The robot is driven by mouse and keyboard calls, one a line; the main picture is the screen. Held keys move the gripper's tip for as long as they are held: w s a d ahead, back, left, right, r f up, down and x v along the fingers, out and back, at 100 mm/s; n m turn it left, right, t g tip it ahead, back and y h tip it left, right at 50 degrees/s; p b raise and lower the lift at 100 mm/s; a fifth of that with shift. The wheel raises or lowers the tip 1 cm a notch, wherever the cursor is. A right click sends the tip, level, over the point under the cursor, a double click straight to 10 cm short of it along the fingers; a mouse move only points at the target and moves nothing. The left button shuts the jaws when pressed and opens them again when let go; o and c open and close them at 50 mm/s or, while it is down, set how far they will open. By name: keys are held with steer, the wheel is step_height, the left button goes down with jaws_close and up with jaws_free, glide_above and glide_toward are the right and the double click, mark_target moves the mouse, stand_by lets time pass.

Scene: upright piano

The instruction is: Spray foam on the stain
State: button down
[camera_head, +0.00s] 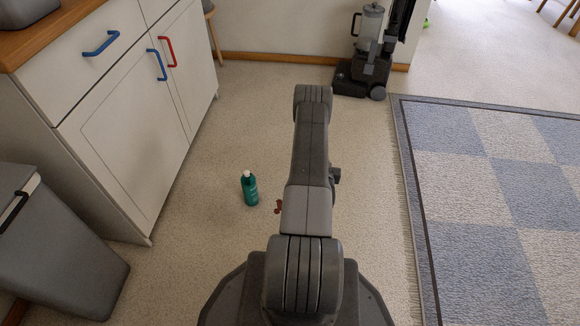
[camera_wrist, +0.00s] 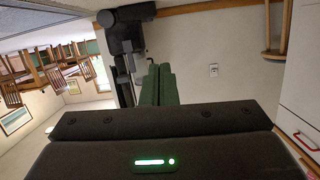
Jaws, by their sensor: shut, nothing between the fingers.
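A green bottle (camera_head: 250,190) with a white cap stands upright on the pale speckled floor. A small reddish-brown stain (camera_head: 279,205) lies on the floor just right of the bottle, close to my arm and perhaps partly hidden by it. My gripper (camera_wrist: 158,84) shows in the wrist view with its green fingers shut together and nothing between them. In the head view my arm stretches forward over the floor, and the gripper cannot be made out. Neither the bottle nor the stain is in the wrist view.
A white cabinet (camera_head: 130,130) and a grey bin (camera_head: 60,245) stand at the left. A vacuum cleaner (camera_head: 366,60) stands by the far wall. A blue-grey checked rug (camera_head: 490,190) lies at the right. Floor between cabinet and rug is mostly clear.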

steer(key=s+d+r+m+g+h+p, duration=0.4)
steer(key=s+d+r+m+g+h, duration=0.25)
steer(key=d+r+m+h, duration=0.45)
steer(key=s+a+r+m+g+y+p, duration=0.1)
steer(key=s+a+m+g, duration=0.3)
steer(key=s+m, duration=0.5)
steer(key=m+g+y+p, duration=0.1)
steer(key=m+g, duration=0.1)
steer(key=m, duration=0.1)
steer(key=shift+a+r+y+p, duration=0.15)
steer(key=shift+a+y+p, duration=0.15)
steer(key=shift+a+p, duration=0.05)
steer(key=shift+w+g, duration=0.15)
steer(key=shift+g, duration=0.1)
